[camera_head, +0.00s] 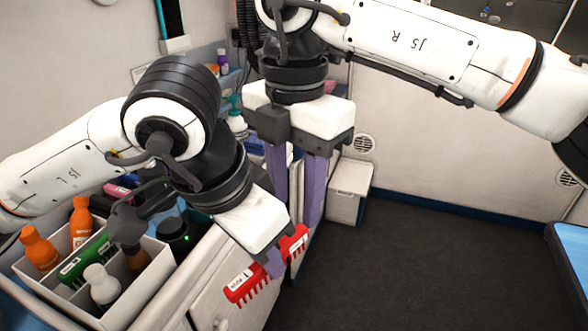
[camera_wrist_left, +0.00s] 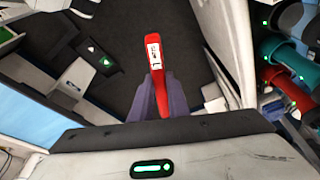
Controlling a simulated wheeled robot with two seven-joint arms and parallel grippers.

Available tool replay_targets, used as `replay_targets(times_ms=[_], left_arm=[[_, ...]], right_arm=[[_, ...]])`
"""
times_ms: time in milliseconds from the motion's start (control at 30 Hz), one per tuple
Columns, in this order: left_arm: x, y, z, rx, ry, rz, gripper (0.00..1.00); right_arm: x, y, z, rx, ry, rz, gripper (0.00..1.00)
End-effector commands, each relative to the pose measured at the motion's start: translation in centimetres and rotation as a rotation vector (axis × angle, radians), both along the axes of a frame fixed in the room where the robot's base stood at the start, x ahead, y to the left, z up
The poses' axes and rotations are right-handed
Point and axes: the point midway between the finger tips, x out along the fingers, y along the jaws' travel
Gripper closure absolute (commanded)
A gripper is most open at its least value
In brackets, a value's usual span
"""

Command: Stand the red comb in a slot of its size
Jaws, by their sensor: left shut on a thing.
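The red comb (camera_head: 246,284) has a white label and teeth along its lower edge. My left gripper (camera_head: 273,262) is shut on it near its middle and holds it in the air in front of the white cabinet. In the left wrist view the comb (camera_wrist_left: 154,58) sticks out beyond the purple fingers, label showing. My right gripper (camera_head: 296,205) hangs behind and above the left one, its purple fingers apart with nothing seen between them. I cannot make out a slot clearly in either view.
A white divided caddy (camera_head: 150,277) at lower left holds orange and white bottles and a green item. A dark round container (camera_head: 175,236) stands beside it. In the left wrist view, teal and red cylinders (camera_wrist_left: 284,53) line the right side. The dark floor (camera_head: 420,265) is clear at right.

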Motion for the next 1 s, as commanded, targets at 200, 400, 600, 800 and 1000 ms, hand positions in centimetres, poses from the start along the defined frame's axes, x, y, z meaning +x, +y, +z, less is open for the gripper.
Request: replay_targets(times_ms=[200, 400, 600, 800, 1000], left_arm=[[0.0, 0.0, 0.0, 0.000, 0.000, 0.000, 1.00], [0.0, 0.0, 0.0, 0.000, 0.000, 0.000, 1.00], [0.0, 0.0, 0.0, 0.000, 0.000, 0.000, 1.00], [0.0, 0.0, 0.0, 0.000, 0.000, 0.000, 1.00], [-0.1, -0.1, 0.0, -0.001, 0.001, -0.003, 1.00]], right_arm=[[-0.1, 0.0, -4.1, 0.002, 0.004, 0.003, 0.62], [0.0, 0.0, -6.3, 0.002, 0.002, 0.001, 0.62], [0.0, 0.0, -7.0, 0.002, 0.001, 0.001, 0.62], [0.0, 0.0, -7.0, 0.003, 0.000, 0.001, 0.62], [0.0, 0.1, -7.0, 0.005, 0.000, 0.002, 0.96]])
